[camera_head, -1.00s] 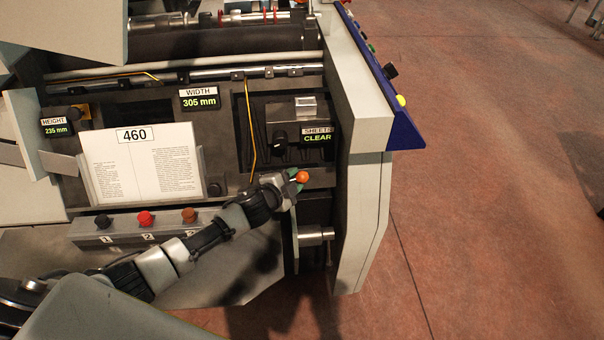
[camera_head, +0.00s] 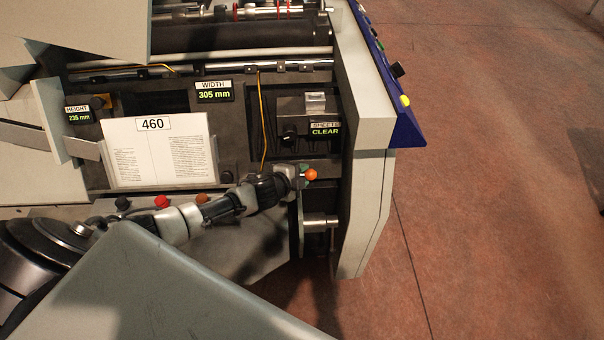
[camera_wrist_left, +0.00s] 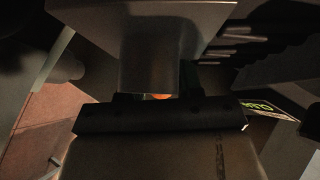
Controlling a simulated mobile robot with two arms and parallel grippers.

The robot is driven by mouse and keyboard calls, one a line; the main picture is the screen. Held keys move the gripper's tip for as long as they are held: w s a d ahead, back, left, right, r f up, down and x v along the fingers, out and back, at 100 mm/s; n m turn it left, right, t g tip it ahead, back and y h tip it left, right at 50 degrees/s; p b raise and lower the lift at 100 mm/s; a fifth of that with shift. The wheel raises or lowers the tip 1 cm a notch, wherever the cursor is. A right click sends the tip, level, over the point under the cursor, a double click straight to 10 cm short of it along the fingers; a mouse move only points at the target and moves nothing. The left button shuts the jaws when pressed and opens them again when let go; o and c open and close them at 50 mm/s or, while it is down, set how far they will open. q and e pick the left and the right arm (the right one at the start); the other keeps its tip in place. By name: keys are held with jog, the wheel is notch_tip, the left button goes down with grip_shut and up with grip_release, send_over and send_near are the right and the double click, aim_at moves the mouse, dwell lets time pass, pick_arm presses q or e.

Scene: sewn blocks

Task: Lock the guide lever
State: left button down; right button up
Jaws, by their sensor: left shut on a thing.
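The guide lever has an orange ball knob (camera_head: 311,174) at its top and a pale upright arm below it, beside a metal cylinder (camera_head: 320,220) at the machine's right end. My left gripper (camera_head: 304,172) is shut on the lever at the knob. In the left wrist view a small bit of the orange knob (camera_wrist_left: 160,96) shows between dark gripper parts; the rest is hidden. My right gripper is not in view.
The machine's pale end panel (camera_head: 365,210) stands just right of the lever. Displays for height (camera_head: 79,117), width (camera_head: 214,95) and sheets (camera_head: 325,131) sit on its front. A page stand (camera_head: 160,150) and several knobs are left. Open floor lies right.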

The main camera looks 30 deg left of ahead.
pick_arm(q)
jog(key=c, duration=0.7)
grip_release()
jog(key=shift+f, duration=0.1)
jog(key=shift+c, duration=0.2)
jog(key=shift+s, duration=0.1)
jog(key=v, duration=1)
jog(key=shift+s+r+p, duration=0.25)
jog(key=shift+p, duration=0.1)
jog(key=shift+a, duration=0.1)
